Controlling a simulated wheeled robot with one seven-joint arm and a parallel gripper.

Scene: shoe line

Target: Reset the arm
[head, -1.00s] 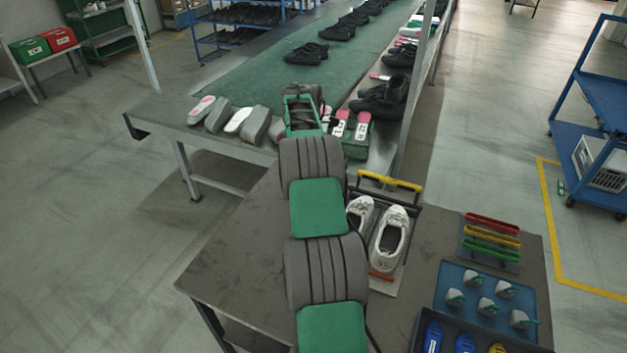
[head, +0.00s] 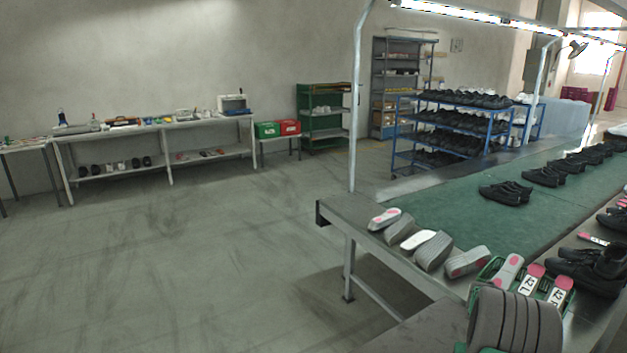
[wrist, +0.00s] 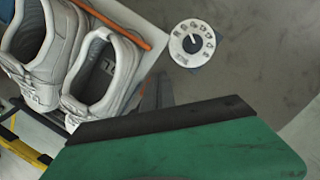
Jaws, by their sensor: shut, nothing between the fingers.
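My gripper (wrist: 157,92) shows in the wrist view as dark fingers, shut and empty, past the edge of my green and black wrist housing. The fingers are above the grey table top (wrist: 235,70), beside a pair of white shoes (wrist: 92,72) and apart from them. In the head view only a grey ribbed and green part of my arm shows at the lower right. The gripper itself is out of that view.
A round white dial (wrist: 192,42) lies right of the shoes, near an orange bar (wrist: 120,25). In the head view, the green conveyor (head: 450,215) carries black shoes (head: 505,192), with grey shoe lasts (head: 433,250) at its near end. Floor (head: 200,250) on the left is clear.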

